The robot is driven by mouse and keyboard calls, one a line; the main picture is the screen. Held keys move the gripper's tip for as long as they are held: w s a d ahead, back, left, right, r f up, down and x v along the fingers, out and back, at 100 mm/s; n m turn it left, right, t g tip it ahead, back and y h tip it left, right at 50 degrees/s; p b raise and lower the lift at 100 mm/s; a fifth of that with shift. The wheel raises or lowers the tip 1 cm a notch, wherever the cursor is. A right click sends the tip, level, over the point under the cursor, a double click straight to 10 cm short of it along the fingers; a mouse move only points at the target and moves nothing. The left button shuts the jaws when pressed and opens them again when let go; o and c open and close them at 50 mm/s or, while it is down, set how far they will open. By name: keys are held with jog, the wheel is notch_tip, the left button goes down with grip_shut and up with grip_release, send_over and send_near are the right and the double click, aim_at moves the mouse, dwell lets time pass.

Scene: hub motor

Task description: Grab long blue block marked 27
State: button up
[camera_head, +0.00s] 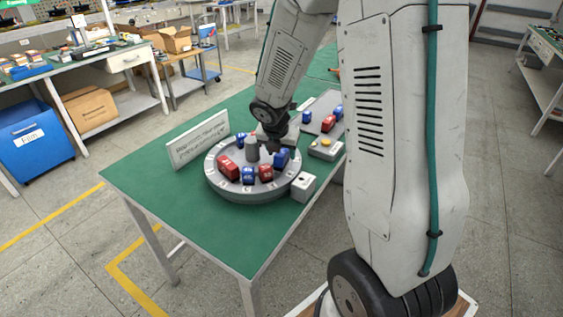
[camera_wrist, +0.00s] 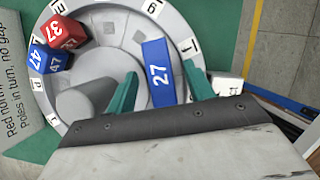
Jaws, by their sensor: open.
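The long blue block marked 27 (camera_wrist: 157,72) lies on the grey round hub (camera_wrist: 112,30) in the wrist view. My gripper (camera_wrist: 160,80) is open, with one green finger on each side of the block. I cannot tell whether either finger touches it. In the head view, my gripper (camera_head: 277,150) is over the right side of the hub (camera_head: 240,192), close to a blue block (camera_head: 282,158).
A red block 37 (camera_wrist: 66,34) and a blue block 47 (camera_wrist: 50,60) sit at the hub's left. The hub's grey centre post (camera_head: 252,148) stands near my gripper. A white box (camera_head: 303,187), a sign (camera_head: 198,139) and a tray (camera_head: 322,108) with blocks share the green table.

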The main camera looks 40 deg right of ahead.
jog(key=shift+w+d+f, duration=0.1)
jog(key=shift+d+f, duration=0.1)
jog(key=shift+f, duration=0.3)
grip_shut()
